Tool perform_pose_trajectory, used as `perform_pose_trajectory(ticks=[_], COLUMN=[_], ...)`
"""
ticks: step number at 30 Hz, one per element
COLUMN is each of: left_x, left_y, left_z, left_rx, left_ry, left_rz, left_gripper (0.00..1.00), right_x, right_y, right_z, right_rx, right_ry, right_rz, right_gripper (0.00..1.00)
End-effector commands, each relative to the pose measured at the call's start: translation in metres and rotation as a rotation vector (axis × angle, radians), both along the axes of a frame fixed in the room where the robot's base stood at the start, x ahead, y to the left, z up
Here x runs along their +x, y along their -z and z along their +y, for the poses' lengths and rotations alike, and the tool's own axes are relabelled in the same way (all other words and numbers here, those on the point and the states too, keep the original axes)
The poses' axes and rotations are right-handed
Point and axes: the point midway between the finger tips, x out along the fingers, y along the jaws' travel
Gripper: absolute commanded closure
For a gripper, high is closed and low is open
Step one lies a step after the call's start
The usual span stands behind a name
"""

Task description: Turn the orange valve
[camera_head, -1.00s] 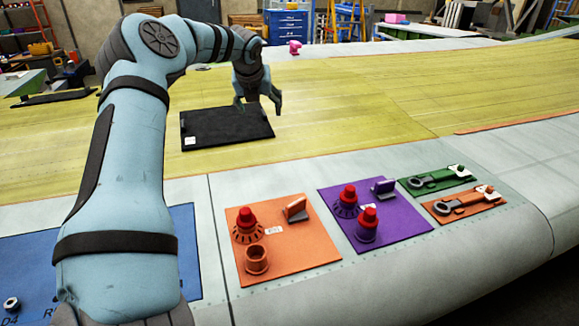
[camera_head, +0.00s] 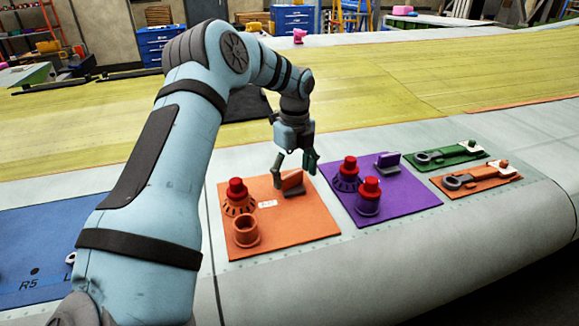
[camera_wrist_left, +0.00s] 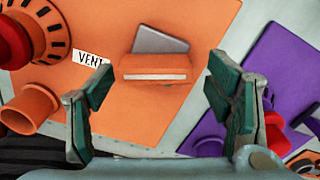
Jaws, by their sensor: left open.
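The orange valve handle (camera_head: 293,184) stands upright on the orange plate (camera_head: 285,235). In the left wrist view the orange valve handle (camera_wrist_left: 155,67) is seen from above, with a pale stripe and a grey side. My left gripper (camera_head: 295,172) is open and just above the handle. In the left wrist view my left gripper (camera_wrist_left: 158,88) has its fingers spread to either side of the handle's near end, and nothing is between them. I cannot tell how far above the plate the tips are. My right gripper is not in view.
A red-capped orange fitting (camera_head: 237,196) and an open orange socket (camera_head: 246,231) sit left on the plate, near a VENT label (camera_wrist_left: 89,58). The purple plate (camera_head: 405,207) is close on the right. Green (camera_head: 447,157) and orange (camera_head: 478,180) wrench plates lie beyond it.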

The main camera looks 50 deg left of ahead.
Motion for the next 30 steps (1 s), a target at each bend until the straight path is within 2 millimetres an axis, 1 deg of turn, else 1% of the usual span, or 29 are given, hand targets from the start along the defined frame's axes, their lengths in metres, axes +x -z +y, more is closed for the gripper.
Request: perform_pose_trajectory(ticks=[7,16,20,23,26,28,30], left_x=[0.001,0.001,0.001,0.001,0.001,0.001,0.001], left_y=[-0.001,-0.001,0.001,0.004,0.002,0.001,0.0], left_z=[-0.001,-0.001,-0.001,-0.001,0.0,0.0,0.0], left_rx=[0.0,0.0,0.0,-0.001,-0.001,-0.001,-0.002], left_ry=[0.002,0.001,0.042,0.188,0.335,0.388,0.402], left_rz=[-0.001,-0.001,-0.002,-0.002,-0.003,-0.001,0.0], left_gripper=[0.27,0.75,0.75,0.75,0.75,0.75,0.75], right_x=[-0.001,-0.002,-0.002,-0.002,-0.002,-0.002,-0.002], right_y=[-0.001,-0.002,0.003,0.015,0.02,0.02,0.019], right_z=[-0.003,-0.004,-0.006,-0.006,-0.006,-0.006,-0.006], right_rx=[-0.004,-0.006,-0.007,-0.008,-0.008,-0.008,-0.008], right_ry=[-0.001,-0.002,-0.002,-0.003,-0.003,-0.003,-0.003], right_rz=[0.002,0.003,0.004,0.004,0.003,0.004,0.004], right_gripper=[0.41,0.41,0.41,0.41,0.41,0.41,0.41])
